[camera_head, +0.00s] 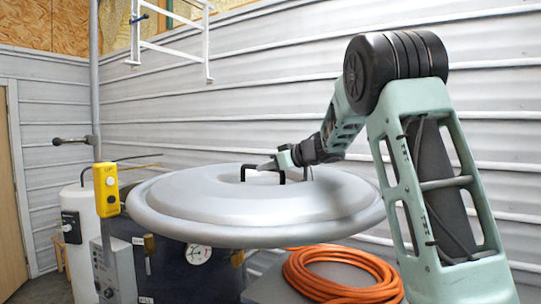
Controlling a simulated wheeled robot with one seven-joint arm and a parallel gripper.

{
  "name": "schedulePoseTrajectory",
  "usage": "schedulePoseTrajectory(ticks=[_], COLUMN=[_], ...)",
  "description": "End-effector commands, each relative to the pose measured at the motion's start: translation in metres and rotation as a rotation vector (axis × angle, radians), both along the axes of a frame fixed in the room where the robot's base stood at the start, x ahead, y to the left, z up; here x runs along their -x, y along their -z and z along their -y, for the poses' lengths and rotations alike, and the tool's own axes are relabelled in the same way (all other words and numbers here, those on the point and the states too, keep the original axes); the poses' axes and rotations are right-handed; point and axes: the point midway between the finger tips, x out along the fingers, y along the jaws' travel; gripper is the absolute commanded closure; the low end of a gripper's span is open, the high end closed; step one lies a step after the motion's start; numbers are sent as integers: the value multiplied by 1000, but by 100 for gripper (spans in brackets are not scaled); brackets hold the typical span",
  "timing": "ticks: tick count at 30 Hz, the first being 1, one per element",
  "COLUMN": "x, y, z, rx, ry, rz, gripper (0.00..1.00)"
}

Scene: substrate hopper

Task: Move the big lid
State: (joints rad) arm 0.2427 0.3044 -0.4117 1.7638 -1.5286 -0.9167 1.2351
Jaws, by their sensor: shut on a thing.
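The big lid (190,205) is a wide, round, silver-grey disc with a raised centre and a rolled rim. It shows in the middle of the head view, above a dark vessel (195,272) with a dial gauge. A black bracket-shaped handle (244,172) stands on top of the lid. My gripper (270,166) reaches in from the right and is shut on this handle. The fingers are small in the view. The lid hides the vessel's top, so I cannot tell whether the lid touches it.
A coiled orange hose (340,272) lies on a grey surface at the lower right, close under the lid's rim. A yellow control box (106,190) stands by the lid's left edge. A white tank (75,225) stands further left. A corrugated wall is behind.

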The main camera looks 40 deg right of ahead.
Motion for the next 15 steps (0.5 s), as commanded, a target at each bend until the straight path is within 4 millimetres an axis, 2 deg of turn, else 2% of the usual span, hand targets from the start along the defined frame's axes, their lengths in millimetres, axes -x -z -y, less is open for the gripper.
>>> schedulePoseTrajectory(ticks=[15], x=[51], y=[145], z=[-89], rx=[-7], ry=[101], rz=[-4], gripper=[100])
